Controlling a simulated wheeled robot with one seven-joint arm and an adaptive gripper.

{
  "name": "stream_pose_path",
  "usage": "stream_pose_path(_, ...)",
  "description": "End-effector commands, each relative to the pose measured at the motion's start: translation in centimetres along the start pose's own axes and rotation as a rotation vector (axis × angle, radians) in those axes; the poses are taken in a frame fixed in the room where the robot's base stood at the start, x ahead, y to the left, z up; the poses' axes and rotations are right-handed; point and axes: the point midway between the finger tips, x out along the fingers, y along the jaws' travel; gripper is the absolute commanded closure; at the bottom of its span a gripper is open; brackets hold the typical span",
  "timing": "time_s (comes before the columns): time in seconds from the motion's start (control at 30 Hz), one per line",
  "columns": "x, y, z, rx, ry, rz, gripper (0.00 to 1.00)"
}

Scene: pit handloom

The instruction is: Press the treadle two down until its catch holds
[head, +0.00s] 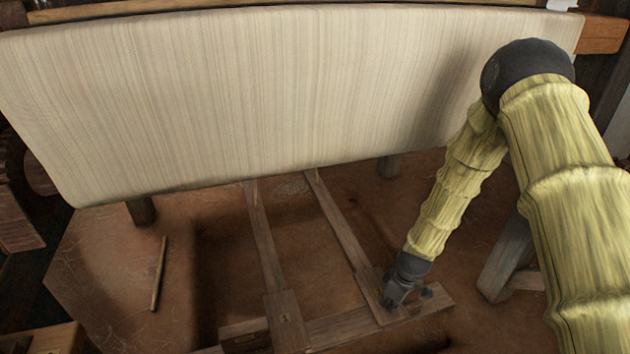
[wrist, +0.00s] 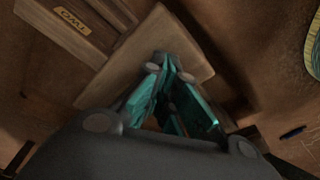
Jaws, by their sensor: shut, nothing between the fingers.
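Two wooden treadles run out from under the loom: a left treadle (head: 265,235) with a plated foot pad (head: 290,332), and a right treadle (head: 338,223). My gripper (head: 393,303) is shut and empty, low over the right treadle's pad (head: 366,285). In the wrist view its fingers (wrist: 172,70) point at a pale wooden pad (wrist: 120,75); I cannot tell whether they touch it. A brass plate reading TWO (wrist: 72,20) shows upside down on wood beside that pad. I see no catch clearly.
A pale warp sheet (head: 280,95) spans the loom above the treadles. A crossbeam (head: 345,326) lies under the pads. A slanted wooden leg (head: 506,257) stands right of my gripper. A thin stick (head: 158,273) lies on the earthen floor at left.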

Motion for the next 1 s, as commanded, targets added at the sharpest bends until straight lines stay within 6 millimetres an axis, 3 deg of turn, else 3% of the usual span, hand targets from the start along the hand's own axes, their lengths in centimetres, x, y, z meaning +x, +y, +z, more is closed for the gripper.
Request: stream_pose_path(1.0, 8.7, -0.1, 1.4, -0.001, -0.001, -0.002, 1.0)
